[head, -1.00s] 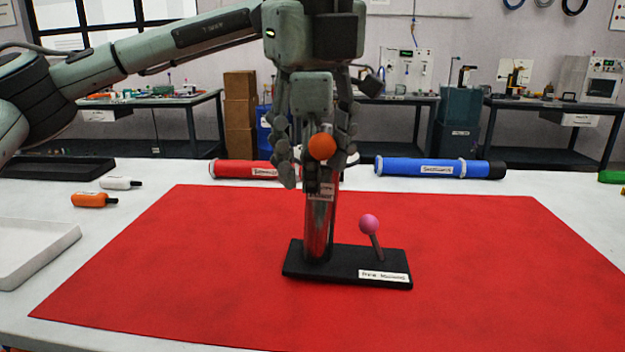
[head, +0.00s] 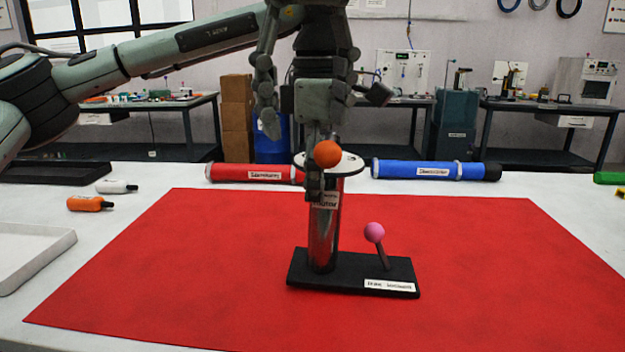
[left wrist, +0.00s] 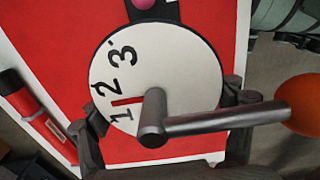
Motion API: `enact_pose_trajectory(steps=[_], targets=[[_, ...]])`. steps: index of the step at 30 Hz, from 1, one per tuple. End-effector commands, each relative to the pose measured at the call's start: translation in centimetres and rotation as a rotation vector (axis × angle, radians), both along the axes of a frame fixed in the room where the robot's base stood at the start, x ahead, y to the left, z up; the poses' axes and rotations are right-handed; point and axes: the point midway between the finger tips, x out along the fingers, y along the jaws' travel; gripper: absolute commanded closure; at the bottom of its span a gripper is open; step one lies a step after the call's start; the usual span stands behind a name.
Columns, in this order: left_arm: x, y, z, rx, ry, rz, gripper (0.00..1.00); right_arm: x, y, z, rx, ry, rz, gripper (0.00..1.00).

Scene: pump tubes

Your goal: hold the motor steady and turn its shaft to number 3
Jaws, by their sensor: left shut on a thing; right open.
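A short red mark lies near the 1 and 2. The grey crank shaft (left wrist: 215,121) points right in the left wrist view and ends in an orange ball (head: 327,154). My left gripper (head: 318,186) is shut on the motor's upper body, with fingers at both sides below the dial. My right gripper (head: 305,118) is open and empty above the crank, partly overlapping the left wrist.
A red tube (head: 250,173) and a blue tube (head: 430,169) lie behind the red mat (head: 480,260). At the left are a white bottle (head: 116,187), an orange bottle (head: 88,203) and a white tray (head: 45,240). The mat around the base is clear.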

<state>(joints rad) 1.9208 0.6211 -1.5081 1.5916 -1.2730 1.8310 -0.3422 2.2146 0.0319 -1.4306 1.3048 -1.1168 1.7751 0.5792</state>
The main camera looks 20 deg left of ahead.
Motion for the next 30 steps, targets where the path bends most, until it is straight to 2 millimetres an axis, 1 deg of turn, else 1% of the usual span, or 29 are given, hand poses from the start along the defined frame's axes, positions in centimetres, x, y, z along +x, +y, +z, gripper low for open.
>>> enact_pose_trajectory(steps=[1, 5, 13, 14, 15, 17, 21, 24, 26, 30], targets=[[0.1, 0.1, 0.2, -0.002, -0.004, 0.003, 0.90, -0.1, 0.0, 0.5, 0.001, 0.001, 0.000, 0.41], [0.1, 0.1, 0.3, -0.004, -0.004, 0.006, 0.90, -0.3, -0.1, 1.3, -0.002, 0.002, 0.002, 0.41], [0.2, 0.2, 0.4, -0.007, -0.006, 0.008, 0.90, -0.3, -0.2, 1.4, -0.005, 0.005, 0.002, 0.41], [0.2, 0.2, 0.4, -0.007, -0.006, 0.008, 0.90, -0.3, -0.2, 1.4, -0.006, 0.005, 0.003, 0.44], [0.2, 0.2, 0.4, -0.007, -0.006, 0.008, 0.90, -0.3, -0.2, 1.5, -0.006, 0.004, 0.007, 0.48], [0.2, 0.2, 0.4, -0.007, -0.006, 0.008, 0.90, -0.3, -0.6, 1.9, -0.004, 0.002, 0.034, 0.48], [0.2, 0.2, 0.4, -0.007, -0.006, 0.008, 0.90, -0.3, -2.0, 3.4, -0.002, -0.004, 0.165, 0.48], [0.2, 0.2, 0.4, -0.008, -0.006, 0.008, 0.90, -0.4, -2.7, 4.0, -0.002, -0.008, 0.235, 0.48], [0.2, 0.2, 0.4, -0.008, -0.006, 0.008, 0.90, -0.4, -2.8, 4.0, -0.003, -0.009, 0.255, 0.48], [0.2, 0.2, 0.4, -0.008, -0.006, 0.008, 0.90, -0.3, -2.7, 2.9, -0.006, -0.007, 0.259, 0.48]])
